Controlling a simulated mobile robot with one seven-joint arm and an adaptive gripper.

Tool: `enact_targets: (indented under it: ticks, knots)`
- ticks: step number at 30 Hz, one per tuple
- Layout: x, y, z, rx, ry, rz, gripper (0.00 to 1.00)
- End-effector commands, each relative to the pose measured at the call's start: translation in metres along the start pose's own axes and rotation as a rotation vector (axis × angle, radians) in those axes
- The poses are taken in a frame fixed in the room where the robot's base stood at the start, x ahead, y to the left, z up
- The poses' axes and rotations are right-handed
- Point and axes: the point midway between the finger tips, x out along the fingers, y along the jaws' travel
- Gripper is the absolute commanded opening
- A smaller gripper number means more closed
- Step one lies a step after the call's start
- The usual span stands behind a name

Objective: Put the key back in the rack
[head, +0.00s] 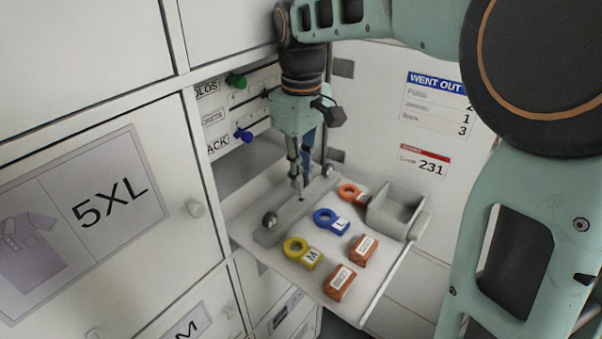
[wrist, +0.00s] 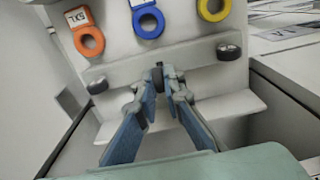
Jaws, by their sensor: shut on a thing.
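My gripper (head: 297,182) points down over the middle of a pale grey bar-shaped rack (head: 290,215) on the shelf. In the wrist view its fingertips (wrist: 167,76) are closed on a small dark piece, seemingly the key (wrist: 158,74), at the middle of the rack (wrist: 125,75). The fingers hide most of it, and I cannot tell whether it is seated in the rack. A dark round knob stands at each end of the rack, at the left (wrist: 97,85) and the right (wrist: 229,51) in the wrist view.
Orange (head: 350,192), blue (head: 331,220) and yellow (head: 302,251) ring tags lie on the pull-out shelf, beside two orange-brown blocks (head: 362,249) and an open grey box (head: 395,213). Green (head: 236,81) and blue (head: 243,135) knobs project from the labelled panel. Locker doors flank the left.

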Motion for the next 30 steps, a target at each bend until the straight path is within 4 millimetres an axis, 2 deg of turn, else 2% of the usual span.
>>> enact_targets:
  ticks: [30]
  knots:
    - [0.008, 0.0001, -0.0001, 0.0, 0.0, 0.0, 0.0]
